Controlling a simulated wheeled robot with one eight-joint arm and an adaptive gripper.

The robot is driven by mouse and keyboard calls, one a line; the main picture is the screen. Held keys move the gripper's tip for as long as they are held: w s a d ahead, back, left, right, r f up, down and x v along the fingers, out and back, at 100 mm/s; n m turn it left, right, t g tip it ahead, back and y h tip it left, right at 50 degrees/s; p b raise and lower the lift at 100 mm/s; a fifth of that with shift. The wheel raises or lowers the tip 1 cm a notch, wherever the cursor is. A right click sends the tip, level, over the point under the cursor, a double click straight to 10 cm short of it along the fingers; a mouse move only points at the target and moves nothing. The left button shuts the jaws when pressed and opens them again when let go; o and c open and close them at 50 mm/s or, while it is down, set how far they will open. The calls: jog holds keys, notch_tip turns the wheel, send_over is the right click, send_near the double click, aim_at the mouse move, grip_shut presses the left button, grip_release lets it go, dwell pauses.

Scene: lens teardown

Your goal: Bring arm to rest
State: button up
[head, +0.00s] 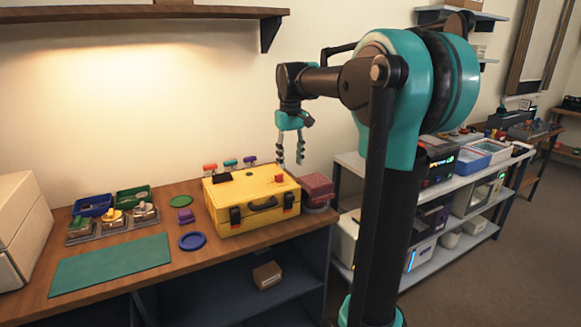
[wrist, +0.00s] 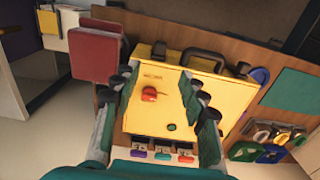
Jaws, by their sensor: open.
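My gripper (head: 291,150) hangs in the air above the back right of the yellow case (head: 256,201) in the head view, with its fingers apart and nothing between them. The wrist view shows my gripper (wrist: 155,108) pointing down, its two fingers framing the lid of the yellow case (wrist: 165,75). My arm is raised and bent, clear of the bench. The case is closed, with a small red part (head: 279,178) on its lid.
On the wooden bench (head: 160,198) are a green mat (head: 110,264), a blue disc (head: 193,241), a blue bin (head: 93,206) and a green bin (head: 133,196). A red box (head: 316,184) stands right of the case. A shelf (head: 140,13) hangs above. A loaded rack (head: 470,178) stands right.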

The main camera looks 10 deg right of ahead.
jog(key=s+d+f+m+t, duration=0.1)
jog(key=s+d+f+t, duration=0.1)
jog(key=s+f, duration=0.9)
jog(key=s+d+f+m+t, duration=0.2)
jog(key=s+f, duration=1)
jog(key=f, duration=0.3)
jog(key=shift+s+d+m, duration=0.2)
jog(key=shift+d+m, duration=0.05)
jog(key=shift+m, duration=0.05)
jog(key=shift+c, duration=0.5)
